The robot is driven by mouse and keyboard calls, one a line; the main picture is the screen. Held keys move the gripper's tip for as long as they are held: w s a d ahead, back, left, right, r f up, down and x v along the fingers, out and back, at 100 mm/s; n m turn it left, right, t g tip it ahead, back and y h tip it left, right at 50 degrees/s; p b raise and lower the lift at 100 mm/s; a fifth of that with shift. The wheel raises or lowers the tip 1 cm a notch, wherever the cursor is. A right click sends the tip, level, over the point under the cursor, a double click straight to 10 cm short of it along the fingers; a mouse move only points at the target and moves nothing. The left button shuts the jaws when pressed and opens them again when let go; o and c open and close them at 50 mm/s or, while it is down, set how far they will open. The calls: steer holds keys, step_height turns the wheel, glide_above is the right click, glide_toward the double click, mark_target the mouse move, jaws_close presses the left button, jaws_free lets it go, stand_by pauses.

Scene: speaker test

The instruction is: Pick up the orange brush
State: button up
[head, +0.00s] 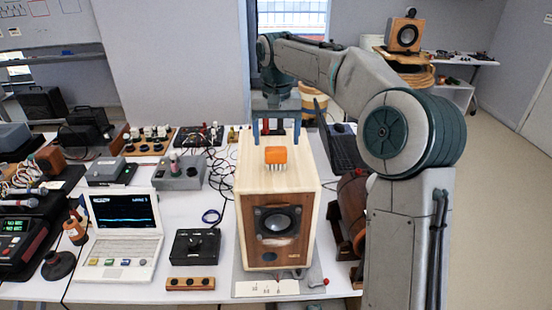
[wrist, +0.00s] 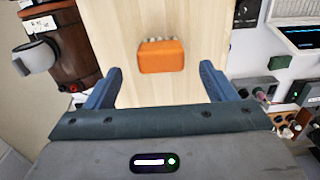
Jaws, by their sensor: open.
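The orange brush (head: 276,156) is a small orange block with pale bristles. It lies on the light wooden top of a speaker box (head: 278,205) in the head view. In the wrist view the brush (wrist: 161,56) shows its orange back, with the bristle tips at its far edge. My gripper (head: 276,133) is behind the brush in the head view. In the wrist view my gripper (wrist: 160,75) is open, with its two blue fingers wide apart, one to each side of the brush's near end. Nothing is between the fingers at their bases.
A laptop (head: 121,232), a black control box (head: 195,246) and several instruments fill the table left of the speaker. A dark laptop (head: 343,150) and a brown barrel-shaped thing (head: 352,205) stand close on its right. The speaker's top around the brush is clear.

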mark_target(276, 149)
steer(key=shift+a+f+p, duration=0.1)
steer(key=shift+f+p, duration=0.55)
steer(key=shift+f, duration=2.7)
steer(key=c, duration=1.1)
